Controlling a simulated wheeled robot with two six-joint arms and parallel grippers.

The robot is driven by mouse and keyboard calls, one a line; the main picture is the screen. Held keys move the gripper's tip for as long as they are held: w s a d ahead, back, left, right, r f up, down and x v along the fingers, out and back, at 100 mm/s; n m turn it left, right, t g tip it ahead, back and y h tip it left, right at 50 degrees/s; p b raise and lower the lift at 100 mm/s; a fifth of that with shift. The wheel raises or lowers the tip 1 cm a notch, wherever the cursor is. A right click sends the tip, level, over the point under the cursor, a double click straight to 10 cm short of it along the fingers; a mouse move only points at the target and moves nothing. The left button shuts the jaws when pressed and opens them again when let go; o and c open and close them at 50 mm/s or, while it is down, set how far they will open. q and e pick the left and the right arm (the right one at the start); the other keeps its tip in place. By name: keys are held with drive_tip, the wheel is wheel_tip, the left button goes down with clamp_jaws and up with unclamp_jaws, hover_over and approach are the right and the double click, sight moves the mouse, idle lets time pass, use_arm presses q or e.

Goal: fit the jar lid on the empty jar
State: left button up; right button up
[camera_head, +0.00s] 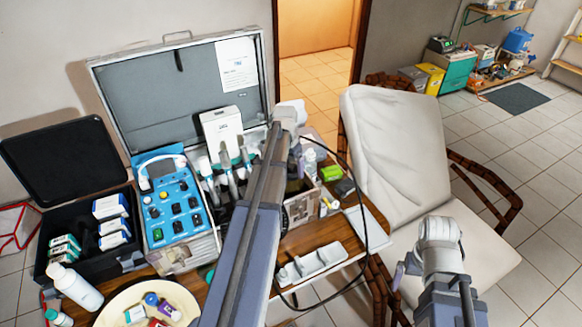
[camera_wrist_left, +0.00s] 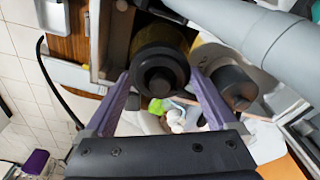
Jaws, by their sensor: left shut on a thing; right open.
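My left gripper (camera_wrist_left: 160,82) is shut on the jar lid (camera_wrist_left: 160,72), a round black lid with a raised centre knob. Behind the lid in the left wrist view is a dark, yellowish round shape that may be a jar; I cannot tell whether the lid touches it. A second round piece with a dark top (camera_wrist_left: 234,86) stands to the right, just beside the right-hand finger. In the head view my left gripper (camera_head: 297,158) is over the case's right end, and the lid and jar are hidden by my arm. My right gripper (camera_head: 399,274) is open over the chair seat.
The open metal case (camera_head: 178,85) holds a blue control panel (camera_head: 170,205) and handpieces. A black box (camera_head: 40,225), a white bottle (camera_head: 75,286) and a cream round tray (camera_head: 110,305) are left. A white holder (camera_head: 312,262) lies in front. The chair (camera_head: 400,130) stands right.

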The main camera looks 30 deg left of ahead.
use_arm(q)
drive_tip(key=shift+f, duration=0.1)
idle(0.3)
drive_tip(key=o, duration=1.1)
drive_tip(key=shift+o, duration=0.2)
drive_tip(key=r+p, duration=0.5)
drive_tip(key=s+r+p, duration=0.1)
drive_tip(key=r+p, duration=0.1)
drive_tip(key=r, duration=0.1)
drive_tip(key=shift+a+p, duration=0.1)
drive_tip(key=shift+p, duration=0.25)
drive_tip(key=shift+f, duration=0.1)
drive_tip(key=shift+f, duration=0.1)
drive_tip(key=f+b, duration=0.5)
drive_tip(key=w+f+b, duration=0.1)
drive_tip(key=f+b, duration=0.1)
drive_tip(key=b, duration=0.1)
drive_tip(key=shift+f, duration=0.35)
